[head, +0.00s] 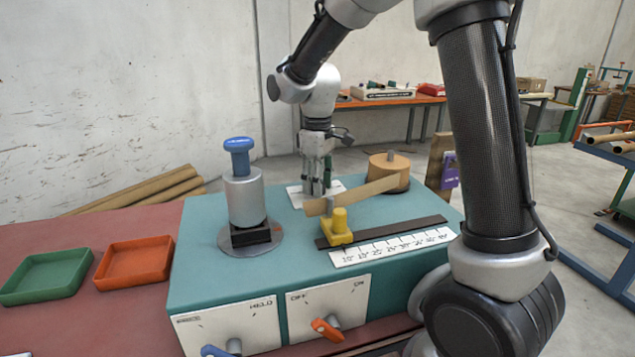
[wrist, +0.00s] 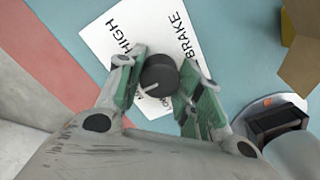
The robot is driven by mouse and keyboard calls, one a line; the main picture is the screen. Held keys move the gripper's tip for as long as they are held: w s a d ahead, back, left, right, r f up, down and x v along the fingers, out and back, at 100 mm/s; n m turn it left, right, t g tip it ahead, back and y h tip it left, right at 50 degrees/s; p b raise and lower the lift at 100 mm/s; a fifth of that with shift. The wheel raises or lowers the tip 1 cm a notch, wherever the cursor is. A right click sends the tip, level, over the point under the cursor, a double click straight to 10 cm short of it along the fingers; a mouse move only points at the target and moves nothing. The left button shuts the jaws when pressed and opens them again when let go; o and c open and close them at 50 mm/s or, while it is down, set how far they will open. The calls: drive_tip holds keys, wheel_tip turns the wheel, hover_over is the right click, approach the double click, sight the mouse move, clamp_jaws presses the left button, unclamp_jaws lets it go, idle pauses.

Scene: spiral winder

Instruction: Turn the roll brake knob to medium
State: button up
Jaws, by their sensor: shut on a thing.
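The roll brake knob (wrist: 160,73) is a dark round knob on a white plate (wrist: 105,35) in the wrist view. The plate's words HIGH and BRAKE are readable; its lower part is hidden by my gripper and the knob. A thin white mark shows on the knob's lower left edge. My gripper (wrist: 164,78) has one green-padded finger on each side of the knob and is shut on it. In the head view, my gripper (head: 318,190) points down at the back of the teal bench (head: 200,282), over the white plate (head: 295,197); the knob is hidden there.
A tan roll (head: 389,166) with a strip running forward stands close right of my gripper. A yellow stop (head: 340,226) sits on a dark rail before it. A grey cylinder with a blue handle (head: 245,200) stands left. Orange (head: 135,262) and green trays (head: 45,277) lie farther left.

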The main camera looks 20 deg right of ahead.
drive_tip(key=o, duration=1)
drive_tip(key=shift+o, duration=0.2)
wheel_tip(320, 180, up, 12)
